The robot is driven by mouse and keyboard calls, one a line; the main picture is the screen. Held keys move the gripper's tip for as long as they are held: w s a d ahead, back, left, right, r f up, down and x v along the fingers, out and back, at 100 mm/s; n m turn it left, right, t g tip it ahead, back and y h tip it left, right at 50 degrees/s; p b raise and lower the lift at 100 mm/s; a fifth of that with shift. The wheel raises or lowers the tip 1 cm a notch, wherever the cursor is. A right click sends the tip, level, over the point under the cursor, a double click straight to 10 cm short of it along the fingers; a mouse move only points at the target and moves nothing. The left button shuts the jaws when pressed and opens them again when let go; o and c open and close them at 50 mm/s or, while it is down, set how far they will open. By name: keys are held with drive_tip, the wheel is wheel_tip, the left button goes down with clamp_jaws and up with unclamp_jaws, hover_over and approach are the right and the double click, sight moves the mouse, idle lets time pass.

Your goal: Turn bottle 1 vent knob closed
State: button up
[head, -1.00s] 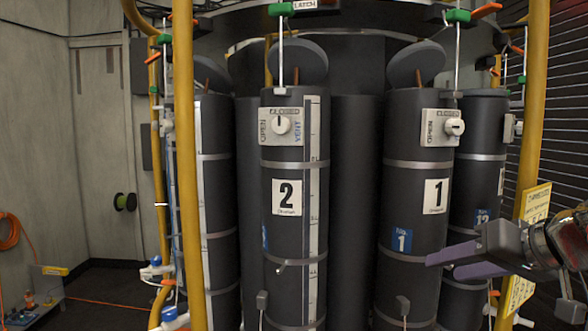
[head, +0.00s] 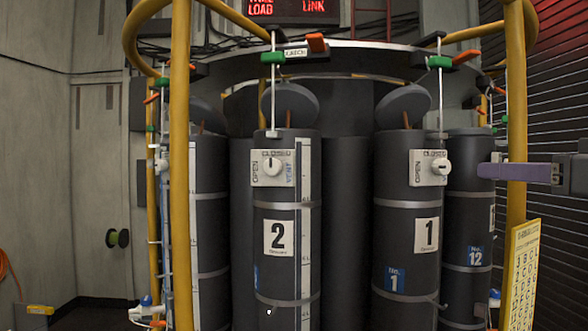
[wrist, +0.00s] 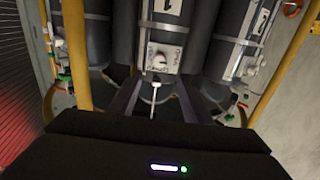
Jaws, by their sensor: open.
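Bottle 1 (head: 392,255) is a dark cylinder with a white "1" card and a blue "No. 1" label. Its vent knob (head: 441,167) is white, on a pale plate (head: 420,170) near the bottle's top. The knob's grip seems to lie sideways; its exact setting is unclear. My gripper (head: 482,170) has purple fingers at knob height, right of the knob and apart from it in the picture. In the wrist view, upside down, my gripper (wrist: 155,82) is open and empty; the plate (wrist: 164,58) with its knob shows beyond and between the fingers.
Bottle 2 (head: 270,225) stands left, its knob pointing up. Bottle 12 (head: 467,215) stands right, behind. A yellow post (head: 516,110) is beside my gripper. Green-handled rods (head: 440,62) hang over the bottles; one rod (wrist: 154,92) shows between my fingers in the wrist view.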

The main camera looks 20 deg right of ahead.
sight(445, 168)
drive_tip(key=shift+w, duration=0.1)
drive_tip(key=shift+w+d, duration=0.15)
drive_tip(key=shift+w, duration=6.7)
drive_tip(key=shift+c, duration=0.3)
